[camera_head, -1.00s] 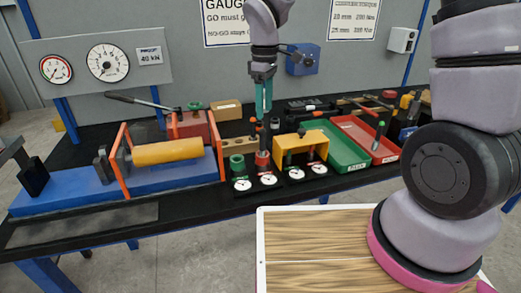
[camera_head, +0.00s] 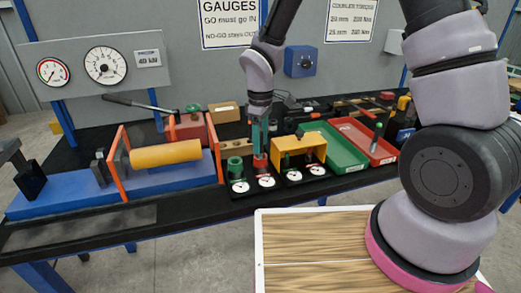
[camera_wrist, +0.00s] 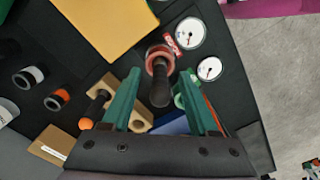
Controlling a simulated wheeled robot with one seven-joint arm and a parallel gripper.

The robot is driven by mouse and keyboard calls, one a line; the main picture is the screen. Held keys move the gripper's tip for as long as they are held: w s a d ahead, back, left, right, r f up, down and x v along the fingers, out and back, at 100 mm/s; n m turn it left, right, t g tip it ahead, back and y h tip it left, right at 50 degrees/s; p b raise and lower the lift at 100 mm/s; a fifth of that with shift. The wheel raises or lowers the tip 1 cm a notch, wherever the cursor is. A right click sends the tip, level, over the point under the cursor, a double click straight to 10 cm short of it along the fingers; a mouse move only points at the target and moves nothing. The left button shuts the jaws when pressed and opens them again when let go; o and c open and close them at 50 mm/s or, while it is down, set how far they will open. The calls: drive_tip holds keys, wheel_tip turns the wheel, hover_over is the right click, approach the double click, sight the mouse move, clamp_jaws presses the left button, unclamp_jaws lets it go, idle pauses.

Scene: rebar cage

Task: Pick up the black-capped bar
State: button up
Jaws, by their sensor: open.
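A dark bar with a black top (camera_wrist: 160,92) stands up from a red ring gauge (camera_wrist: 160,54) in the wrist view. My gripper (camera_wrist: 160,76) is open, with one green finger on each side of the bar. I cannot tell whether either finger touches it. In the head view, my gripper (camera_head: 260,136) points down over the red gauge (camera_head: 261,161), and the fingers hide most of the bar. Another bar, black with an orange end (camera_wrist: 87,123), lies by a wooden block (camera_wrist: 128,104) left of the left finger in the wrist view.
A green gauge (camera_head: 235,165) stands just left of the red one, with white dials in front. A yellow bracket (camera_head: 305,143) stands close on the right, then a green tray (camera_head: 345,155) and a red tray (camera_head: 376,151). An orange-framed rig with a yellow roller (camera_head: 165,153) stands left.

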clamp_jaws()
